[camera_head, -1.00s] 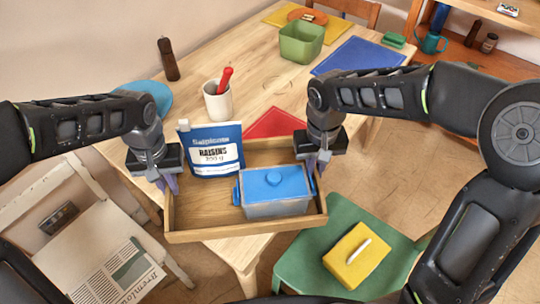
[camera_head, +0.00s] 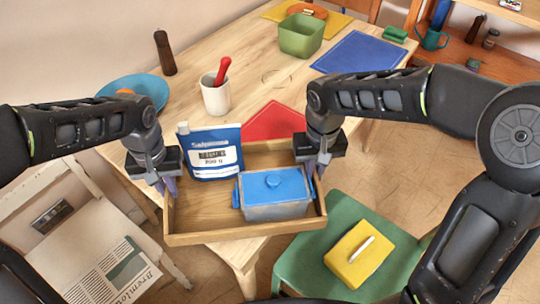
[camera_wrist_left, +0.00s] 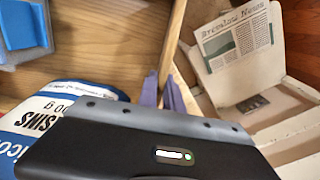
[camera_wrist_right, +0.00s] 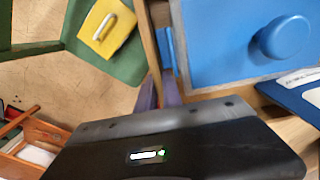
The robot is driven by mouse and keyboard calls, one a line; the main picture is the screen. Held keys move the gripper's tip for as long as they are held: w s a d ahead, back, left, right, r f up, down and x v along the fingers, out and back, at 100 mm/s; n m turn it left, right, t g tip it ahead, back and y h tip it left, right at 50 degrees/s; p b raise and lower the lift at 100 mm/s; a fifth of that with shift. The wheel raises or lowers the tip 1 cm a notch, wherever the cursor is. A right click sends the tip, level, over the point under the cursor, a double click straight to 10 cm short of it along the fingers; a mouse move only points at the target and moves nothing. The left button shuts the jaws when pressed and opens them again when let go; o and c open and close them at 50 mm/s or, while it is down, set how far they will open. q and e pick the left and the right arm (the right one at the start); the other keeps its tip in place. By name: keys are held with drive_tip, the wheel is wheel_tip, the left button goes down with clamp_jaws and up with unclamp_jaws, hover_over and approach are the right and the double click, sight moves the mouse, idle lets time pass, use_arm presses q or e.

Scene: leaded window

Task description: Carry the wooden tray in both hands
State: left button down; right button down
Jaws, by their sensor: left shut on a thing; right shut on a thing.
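The wooden tray (camera_head: 245,232) is level in the head view, over the near edge of the table. My left gripper (camera_head: 170,188) is shut on its left wall, which also shows in the left wrist view (camera_wrist_left: 172,45). My right gripper (camera_head: 318,170) is shut on its right wall, seen in the right wrist view (camera_wrist_right: 150,45). In the tray stand a blue and white raisins pouch (camera_head: 214,155), upright at the back left, and a clear box with a blue lid (camera_head: 272,187) at the right. The gripper fingertips are partly hidden in the head view.
On the table (camera_head: 262,80) are a white mug (camera_head: 215,97) with a red-handled thing, a blue plate (camera_head: 140,88), a pepper mill (camera_head: 165,53), a green bin (camera_head: 301,36) and a red napkin (camera_head: 274,122).

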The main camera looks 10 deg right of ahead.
use_arm(q)
drive_tip(key=shift+f+b, duration=0.3)
drive_tip(key=shift+f, duration=0.2)
use_arm(e)
drive_tip(key=shift+f, duration=0.5)
use_arm(q)
drive_tip(key=c, duration=1.5)
unclamp_jaws()
drive_tip(key=shift+r, duration=0.1)
use_arm(e)
drive_tip(key=c, duration=1.5)
unclamp_jaws()
drive_tip(key=shift+r, duration=0.1)
